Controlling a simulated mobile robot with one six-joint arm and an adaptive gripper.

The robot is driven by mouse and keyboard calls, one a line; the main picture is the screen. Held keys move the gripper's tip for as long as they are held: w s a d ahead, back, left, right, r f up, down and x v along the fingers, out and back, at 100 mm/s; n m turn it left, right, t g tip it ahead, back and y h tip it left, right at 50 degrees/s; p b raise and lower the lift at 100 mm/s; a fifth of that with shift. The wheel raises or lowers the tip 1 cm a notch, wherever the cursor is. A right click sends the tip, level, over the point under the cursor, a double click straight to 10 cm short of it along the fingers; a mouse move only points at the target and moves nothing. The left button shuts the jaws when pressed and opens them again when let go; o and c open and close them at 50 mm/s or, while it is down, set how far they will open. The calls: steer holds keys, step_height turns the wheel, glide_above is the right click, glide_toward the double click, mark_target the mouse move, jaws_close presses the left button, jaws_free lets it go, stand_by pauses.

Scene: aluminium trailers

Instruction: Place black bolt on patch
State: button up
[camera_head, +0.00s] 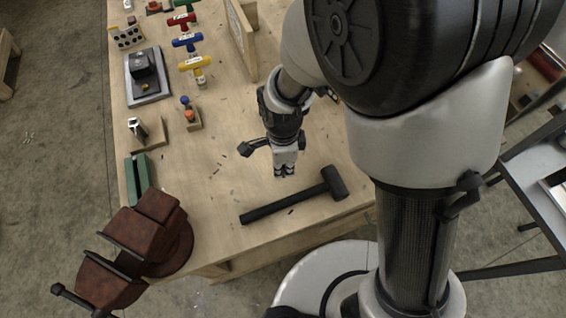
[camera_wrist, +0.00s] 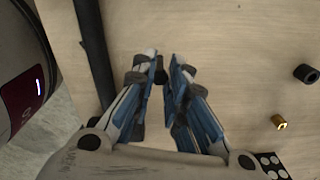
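My gripper (camera_head: 284,172) points down low over the wooden table, just above the black hammer. In the wrist view its two fingers (camera_wrist: 162,68) are close together, with a narrow gap between them. A small dark piece (camera_wrist: 160,77) shows in that gap; I cannot tell whether it is the black bolt or gripped. A short black cylinder with a hollow end (camera_wrist: 306,74) lies apart on the table to the right, and could also be the bolt. I cannot make out the patch for certain.
The black hammer (camera_head: 290,206) lies near the table's front edge; its handle (camera_wrist: 94,50) is left of the fingers. A small brass piece (camera_wrist: 279,122) lies right. A brown vise (camera_head: 145,235), green block (camera_head: 138,178) and coloured T-handles (camera_head: 187,41) stand at left. Bare wood (camera_head: 228,125) lies between.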

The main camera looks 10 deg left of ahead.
mark_target(283, 168)
steer(key=o, duration=0.4)
steer(key=shift+r, duration=0.15)
step_height(283, 168, up, 12)
steer(key=p, duration=0.4)
steer(key=s+d+r+n+t, duration=0.1)
steer(key=d+r+n+t, duration=0.1)
steer(key=d+r+n, duration=0.65)
steer(key=s+d+r+n+t, duration=0.1)
steer(key=s+d+r+n, duration=0.1)
steer(key=d, duration=0.2)
steer(key=s+d+r+n, duration=0.2)
steer(key=s+d+r, duration=0.1)
steer(key=d, duration=0.1)
steer(key=s+d+r+n+t, duration=0.1)
steer(key=s+d+r+n, duration=0.1)
steer(key=s+d, duration=0.1)
steer(key=shift+s+d+r+t, duration=0.2)
steer(key=shift+d+r+t, duration=0.1)
steer(key=shift+d, duration=0.2)
